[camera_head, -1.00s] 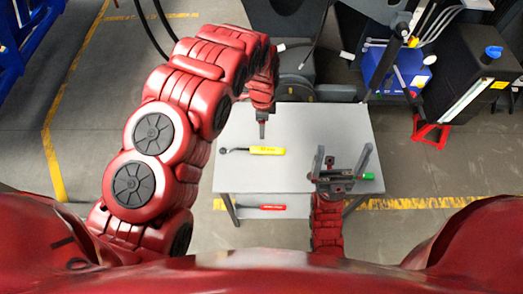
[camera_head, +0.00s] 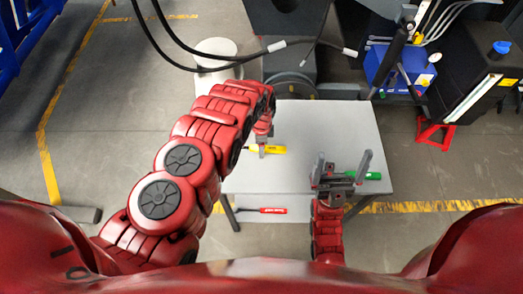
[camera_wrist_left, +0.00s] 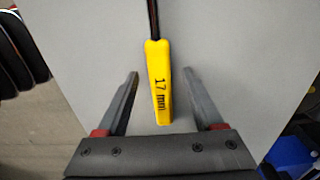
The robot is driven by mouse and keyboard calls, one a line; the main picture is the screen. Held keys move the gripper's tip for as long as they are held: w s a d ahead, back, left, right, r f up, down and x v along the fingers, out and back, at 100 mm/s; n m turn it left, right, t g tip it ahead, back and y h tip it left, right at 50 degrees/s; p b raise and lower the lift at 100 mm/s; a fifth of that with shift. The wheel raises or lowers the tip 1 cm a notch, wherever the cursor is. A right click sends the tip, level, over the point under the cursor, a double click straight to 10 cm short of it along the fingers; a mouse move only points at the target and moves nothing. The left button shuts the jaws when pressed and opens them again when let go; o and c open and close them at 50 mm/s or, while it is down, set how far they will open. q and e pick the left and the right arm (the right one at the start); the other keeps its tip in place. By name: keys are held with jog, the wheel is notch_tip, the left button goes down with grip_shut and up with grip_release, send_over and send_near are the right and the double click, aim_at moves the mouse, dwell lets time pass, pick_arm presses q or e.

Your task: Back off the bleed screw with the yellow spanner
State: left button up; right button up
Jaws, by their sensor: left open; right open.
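The yellow spanner (camera_head: 276,150) lies on the grey table. In the left wrist view its yellow handle (camera_wrist_left: 158,85), marked 17 mm, lies between the fingers, its dark shaft running away to the top edge. My left gripper (camera_head: 262,151) is above the handle, pointing down. In the wrist view the left gripper (camera_wrist_left: 160,78) is open, one finger on each side of the handle with a gap to both. My right gripper (camera_head: 342,168) is open and empty over the table's right front part. I cannot make out the bleed screw.
A green-handled tool (camera_head: 370,176) lies on the table (camera_head: 320,118) beside my right gripper and is partly hidden. A red-handled tool (camera_head: 272,210) is on a lower shelf. Dark hoses (camera_head: 225,57) hang beyond the table. A blue box (camera_head: 395,68) stands at the back right.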

pick_arm(q)
grip_shut()
dwell(0.3)
dwell(1.1)
